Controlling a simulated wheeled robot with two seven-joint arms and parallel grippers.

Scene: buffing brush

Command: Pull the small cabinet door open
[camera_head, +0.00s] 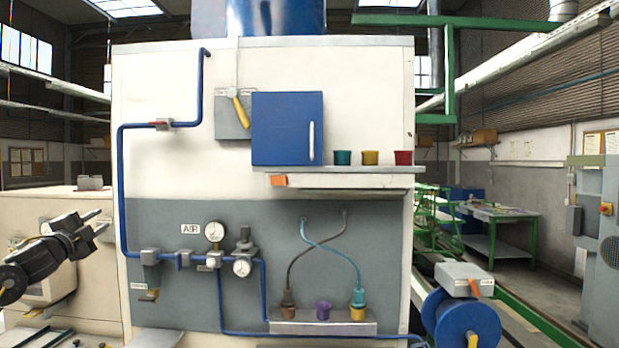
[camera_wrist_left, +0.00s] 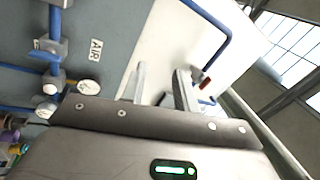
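The small blue cabinet (camera_head: 281,128) sits on the shelf at the upper middle of the white panel in the head view. Its door looks shut, with a pale vertical handle (camera_head: 311,141) near the right edge. My left gripper (camera_head: 97,222) is at the far left of the head view, well left of and below the cabinet, with nothing between its fingers. In the left wrist view the two fingers (camera_wrist_left: 160,88) stand apart. The cabinet does not show in that wrist view. My right gripper is in neither view.
The shelf (camera_head: 345,181) also holds a teal, a yellow and a red cup (camera_head: 403,157). A yellow-handled switch box (camera_head: 231,118) is left of the cabinet. Blue pipes (camera_head: 120,190) and gauges (camera_head: 214,231) project from the panel. A blue reel (camera_head: 465,318) stands at lower right.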

